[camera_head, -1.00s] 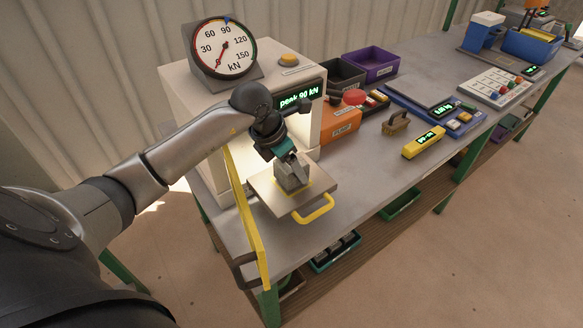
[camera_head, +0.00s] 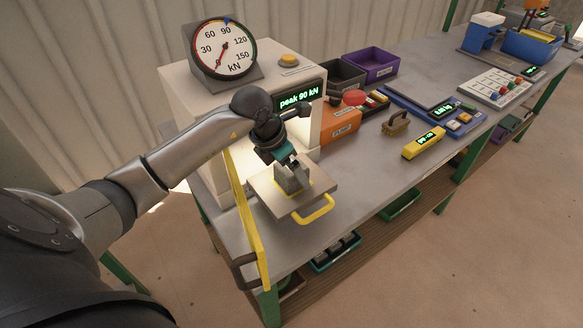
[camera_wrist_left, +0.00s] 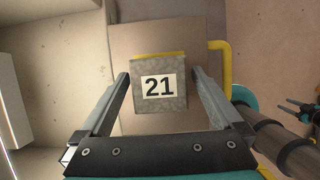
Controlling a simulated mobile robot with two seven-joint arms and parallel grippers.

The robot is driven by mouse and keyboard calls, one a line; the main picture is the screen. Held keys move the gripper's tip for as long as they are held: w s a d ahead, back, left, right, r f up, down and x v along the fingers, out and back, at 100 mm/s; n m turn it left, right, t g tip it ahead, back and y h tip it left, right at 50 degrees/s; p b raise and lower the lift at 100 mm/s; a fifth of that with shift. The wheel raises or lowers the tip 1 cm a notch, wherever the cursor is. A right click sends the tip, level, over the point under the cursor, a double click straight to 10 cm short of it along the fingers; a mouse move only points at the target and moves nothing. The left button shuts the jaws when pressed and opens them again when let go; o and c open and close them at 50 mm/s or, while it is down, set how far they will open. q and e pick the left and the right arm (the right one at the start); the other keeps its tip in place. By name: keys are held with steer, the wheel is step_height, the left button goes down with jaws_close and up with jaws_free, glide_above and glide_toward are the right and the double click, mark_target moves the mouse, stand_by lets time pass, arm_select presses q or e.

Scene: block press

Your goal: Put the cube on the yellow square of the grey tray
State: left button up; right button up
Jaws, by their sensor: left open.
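The grey cube (camera_head: 291,181) sits on the grey tray (camera_head: 318,193) at the front of the press. Yellow marking of the yellow square shows around its foot in the head view, and a yellow strip (camera_wrist_left: 158,56) shows along its far edge in the left wrist view. The cube (camera_wrist_left: 159,103) has a white label reading 21. My left gripper (camera_head: 292,166) points down at it and is open. In the left wrist view, the fingers of my left gripper (camera_wrist_left: 160,80) stand on both sides of the cube with gaps. Most of the yellow square is hidden under the cube.
The press (camera_head: 180,95) stands behind the tray. A yellow guard panel (camera_head: 246,215) rises left of the tray, and a yellow handle (camera_head: 315,211) juts from its front.

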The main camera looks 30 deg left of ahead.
arm_select(q)
steer(key=v, duration=1.2)
steer(key=shift+p, duration=0.3)
